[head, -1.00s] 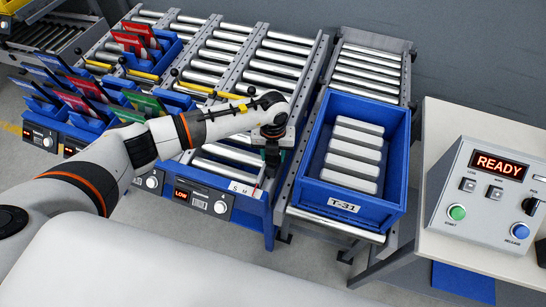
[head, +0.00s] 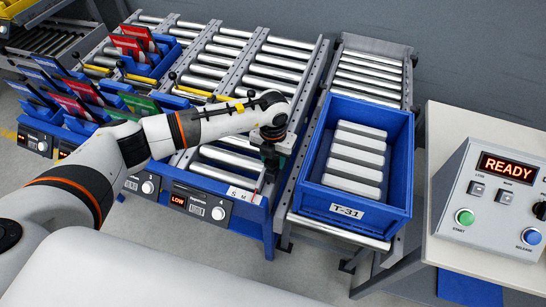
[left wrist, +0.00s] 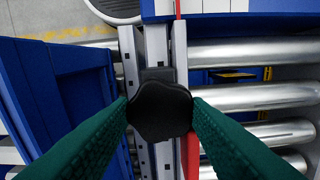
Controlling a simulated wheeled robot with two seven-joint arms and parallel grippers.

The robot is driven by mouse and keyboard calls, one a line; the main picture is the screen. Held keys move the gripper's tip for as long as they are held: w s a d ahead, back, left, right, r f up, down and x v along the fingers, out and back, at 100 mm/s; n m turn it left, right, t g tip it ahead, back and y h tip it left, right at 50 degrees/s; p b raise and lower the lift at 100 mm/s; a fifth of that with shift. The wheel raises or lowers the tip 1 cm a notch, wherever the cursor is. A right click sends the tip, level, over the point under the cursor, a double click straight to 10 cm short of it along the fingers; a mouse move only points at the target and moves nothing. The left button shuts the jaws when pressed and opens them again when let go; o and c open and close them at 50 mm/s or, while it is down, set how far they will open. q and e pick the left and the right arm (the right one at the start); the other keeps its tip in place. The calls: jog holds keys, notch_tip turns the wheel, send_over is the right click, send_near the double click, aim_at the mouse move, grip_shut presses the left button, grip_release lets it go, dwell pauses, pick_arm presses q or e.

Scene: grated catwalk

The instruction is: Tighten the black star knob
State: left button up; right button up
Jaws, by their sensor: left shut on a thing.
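The black star knob (left wrist: 160,110) sits on a grey rail in the left wrist view, between the two green fingers of my left gripper (left wrist: 160,118). The fingers touch its left and right sides, and its lobed top faces the camera. In the head view my left gripper (head: 271,152) points down at the front end of the roller lane, beside the small S M scale plate (head: 243,194). The knob cannot be made out there behind the gripper. My right gripper is in neither view.
A blue tote (head: 362,209) marked T-31 holds several pale boxes, just right of the gripper. A control box (head: 492,200) reading READY stands on a bench at the right. A LOW display (head: 179,201) is on the lane front. Blue bins (head: 85,125) with coloured folders lie left.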

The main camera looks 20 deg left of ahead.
aim_at(273, 161)
pick_arm(q)
jog(key=o, duration=1)
jog(key=shift+c, duration=0.2)
jog(key=shift+r, duration=0.1)
notch_tip(273, 161, up, 12)
jog(key=b, duration=0.3)
